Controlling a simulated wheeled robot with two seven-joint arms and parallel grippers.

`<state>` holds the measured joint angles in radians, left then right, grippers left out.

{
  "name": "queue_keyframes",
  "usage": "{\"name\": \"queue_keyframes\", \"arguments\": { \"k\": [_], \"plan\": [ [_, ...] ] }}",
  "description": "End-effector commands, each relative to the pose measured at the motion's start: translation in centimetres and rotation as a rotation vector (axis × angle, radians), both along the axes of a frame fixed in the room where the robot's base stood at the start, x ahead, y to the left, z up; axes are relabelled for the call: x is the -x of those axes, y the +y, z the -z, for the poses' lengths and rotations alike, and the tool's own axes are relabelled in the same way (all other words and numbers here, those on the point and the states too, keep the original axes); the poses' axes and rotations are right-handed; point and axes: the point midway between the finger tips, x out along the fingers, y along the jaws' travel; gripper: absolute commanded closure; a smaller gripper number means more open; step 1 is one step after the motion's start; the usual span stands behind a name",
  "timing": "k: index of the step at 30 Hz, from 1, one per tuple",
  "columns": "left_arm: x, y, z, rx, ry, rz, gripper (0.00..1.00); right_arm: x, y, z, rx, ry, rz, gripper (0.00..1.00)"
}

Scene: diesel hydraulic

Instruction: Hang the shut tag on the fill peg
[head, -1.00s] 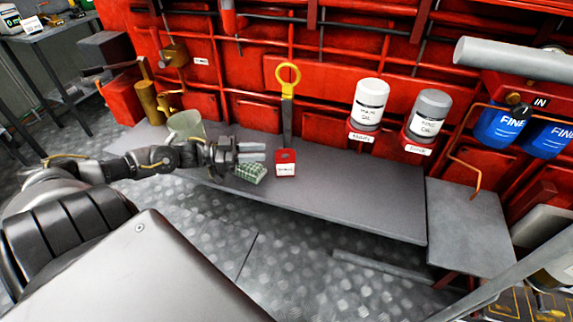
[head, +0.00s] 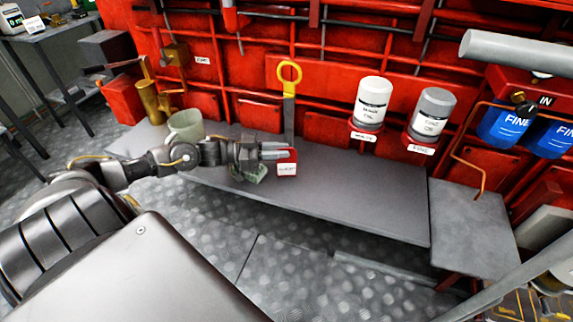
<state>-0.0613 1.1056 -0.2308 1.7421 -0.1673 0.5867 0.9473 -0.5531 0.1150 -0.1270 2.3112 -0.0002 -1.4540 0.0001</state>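A red tag with a white label (head: 288,169), its print too small to read, is at the shelf's edge below a yellow-ringed grey handle (head: 289,95). My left gripper (head: 290,153) is at the tag's upper left, fingers pointing right. The fingers look apart, and they overlap the tag's top in the picture; I cannot tell whether they touch it. A small white label (head: 203,61) is beside a brass fitting (head: 175,54) on the red wall; I cannot make out which part is the fill peg. My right gripper is not in view.
A grey shelf (head: 350,205) runs along the red wall. A pale green cup (head: 186,125) stands behind my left forearm. A green patterned cloth (head: 256,174) lies partly under the gripper. White (head: 372,105) and grey (head: 431,112) canisters stand to the right. The shelf's right part is clear.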

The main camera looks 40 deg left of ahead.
Motion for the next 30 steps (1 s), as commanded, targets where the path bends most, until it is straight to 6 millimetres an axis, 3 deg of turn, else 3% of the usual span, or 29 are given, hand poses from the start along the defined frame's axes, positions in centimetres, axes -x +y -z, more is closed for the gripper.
{"name": "queue_keyframes", "arguments": {
  "k": [1,4,20,24,27,30],
  "plan": [
    [0.0,0.0,0.0,0.0,0.0,0.0,0.88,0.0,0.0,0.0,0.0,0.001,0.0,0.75],
    [0.0,0.0,0.0,0.0,0.0,0.0,1.0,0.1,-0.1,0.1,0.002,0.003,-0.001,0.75],
    [0.0,0.0,-0.3,-0.001,-0.001,0.0,1.0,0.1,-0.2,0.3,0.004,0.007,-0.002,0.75],
    [0.0,0.0,-1.6,-0.001,-0.001,0.001,1.0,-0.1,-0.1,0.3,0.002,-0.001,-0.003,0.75],
    [0.0,0.0,-3.5,-0.001,-0.001,0.001,1.0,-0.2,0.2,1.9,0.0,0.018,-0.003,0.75],
    [1.0,1.6,-5.4,-0.006,0.004,0.0,1.0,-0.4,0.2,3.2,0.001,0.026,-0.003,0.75]
  ]
}}
